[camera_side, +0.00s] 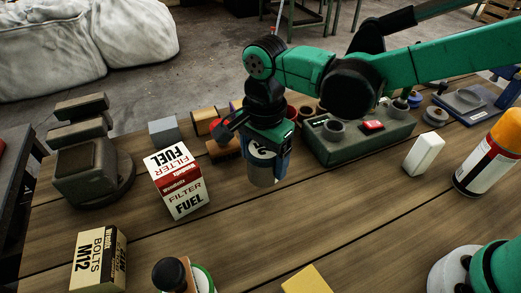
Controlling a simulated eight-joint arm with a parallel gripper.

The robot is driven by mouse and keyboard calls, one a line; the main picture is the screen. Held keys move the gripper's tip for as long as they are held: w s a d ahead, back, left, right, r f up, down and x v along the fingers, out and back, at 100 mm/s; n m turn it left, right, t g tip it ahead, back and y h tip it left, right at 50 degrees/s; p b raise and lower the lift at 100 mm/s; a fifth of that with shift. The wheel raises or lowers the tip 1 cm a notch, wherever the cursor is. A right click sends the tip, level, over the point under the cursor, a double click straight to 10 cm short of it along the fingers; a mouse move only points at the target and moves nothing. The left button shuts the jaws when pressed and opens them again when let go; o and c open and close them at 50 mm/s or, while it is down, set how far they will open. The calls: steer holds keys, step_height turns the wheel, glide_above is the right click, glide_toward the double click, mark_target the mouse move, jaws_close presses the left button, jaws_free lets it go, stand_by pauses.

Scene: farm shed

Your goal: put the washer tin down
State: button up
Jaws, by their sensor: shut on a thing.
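The washer tin (262,178) is a small grey cylinder with a dark, partly readable label. My gripper (265,152) points down and is shut around its upper part, with the fingers covering much of the tin. The tin is upright over the middle of the wooden bench (330,222). I cannot tell whether its base touches the wood.
A fuel filter box (178,182) stands to the left, with a vise (88,160) beyond it. A white block (424,154) and spray can (490,155) stand further right. Bare wood lies in front of the tin.

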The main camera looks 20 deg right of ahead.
mark_target(264, 174)
steer(key=shift+f, duration=2.2)
steer(key=shift+f, duration=0.15)
steer(key=o, duration=1.3)
steer(key=shift+c, duration=0.2)
